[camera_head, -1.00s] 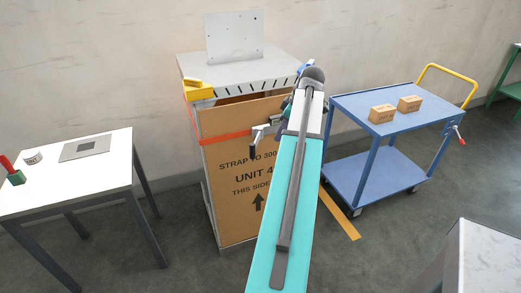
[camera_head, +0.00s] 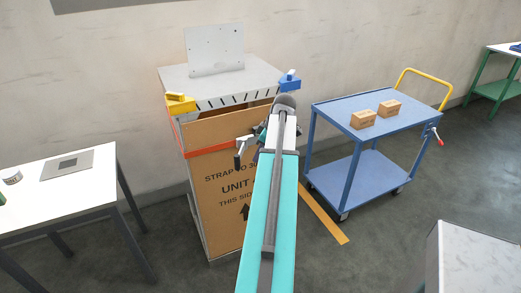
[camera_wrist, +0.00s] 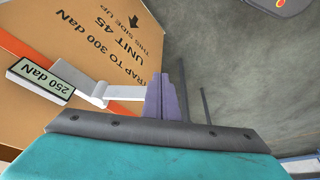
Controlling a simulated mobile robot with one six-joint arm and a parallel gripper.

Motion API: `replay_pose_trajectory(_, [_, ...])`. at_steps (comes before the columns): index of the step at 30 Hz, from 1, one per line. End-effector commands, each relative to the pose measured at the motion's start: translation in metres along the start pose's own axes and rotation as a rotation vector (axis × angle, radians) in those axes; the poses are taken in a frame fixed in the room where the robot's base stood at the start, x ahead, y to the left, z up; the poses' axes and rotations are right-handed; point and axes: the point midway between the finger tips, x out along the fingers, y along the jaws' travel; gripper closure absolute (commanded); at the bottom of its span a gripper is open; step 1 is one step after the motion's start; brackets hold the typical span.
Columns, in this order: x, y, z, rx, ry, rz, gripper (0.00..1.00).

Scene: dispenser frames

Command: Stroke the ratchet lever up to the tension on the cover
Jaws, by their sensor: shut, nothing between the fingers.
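The cardboard cover (camera_head: 222,215) stands upright under the grey-topped stand, with an orange strap (camera_head: 212,150) across it. Its print reads "STRAP TO 300 daN". In the wrist view a small display (camera_wrist: 40,82) reads "250 daN", beside a pale bent lever arm (camera_wrist: 95,90). My gripper (camera_wrist: 162,98) is shut and empty at the end of that lever arm; whether they touch is unclear.
A blue trolley (camera_head: 345,165) with two small cartons is at the right. A white table (camera_head: 70,195) is at the left. Floor shows between trolley and cover.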

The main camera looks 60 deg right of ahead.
Motion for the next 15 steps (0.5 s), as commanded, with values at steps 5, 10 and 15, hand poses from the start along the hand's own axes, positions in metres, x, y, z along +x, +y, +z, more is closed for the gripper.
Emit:
replay_pose_trajectory(5, [0.017,-0.001,0.0,0.0,-0.001,-0.002,1.0])
replay_pose_trajectory(10, [0.033,0.0,0.0,0.0,-0.001,-0.001,1.0])
replay_pose_trajectory(15, [0.043,0.0,-0.014,-0.002,0.0,-0.001,1.0])
